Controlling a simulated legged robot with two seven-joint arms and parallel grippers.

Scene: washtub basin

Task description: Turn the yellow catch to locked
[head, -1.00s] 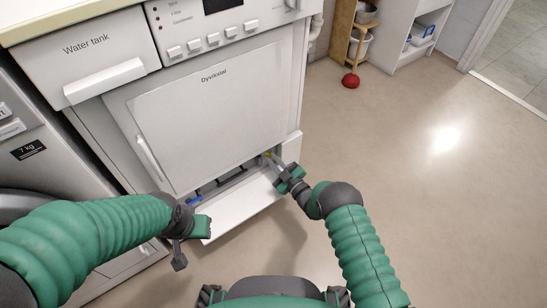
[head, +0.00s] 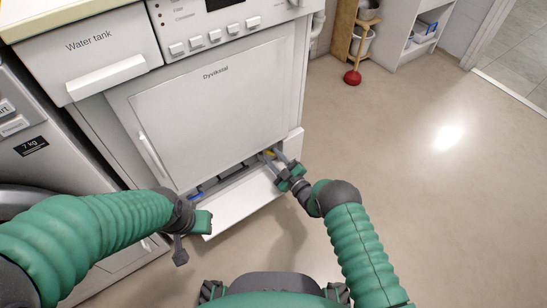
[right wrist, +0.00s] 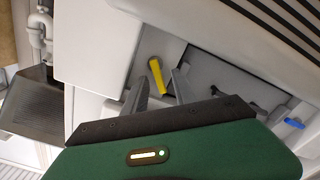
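The yellow catch (head: 269,153) sits in the low opening under the dryer door, at its right end. In the right wrist view the yellow catch (right wrist: 157,76) is a short, slightly tilted bar. My right gripper (head: 271,157) is open, pointing into the opening. In the right wrist view my right gripper (right wrist: 160,88) has one finger on each side of the catch's lower end, with gaps showing and no clear contact. My left gripper (head: 194,222) is low at the left end of the opening; its fingers do not show clearly.
A blue catch (head: 196,196) is at the opening's left end; the blue catch (right wrist: 294,123) also shows in the right wrist view. A white flap (head: 240,205) lies folded down before the opening. The floor (head: 440,210) to the right is clear.

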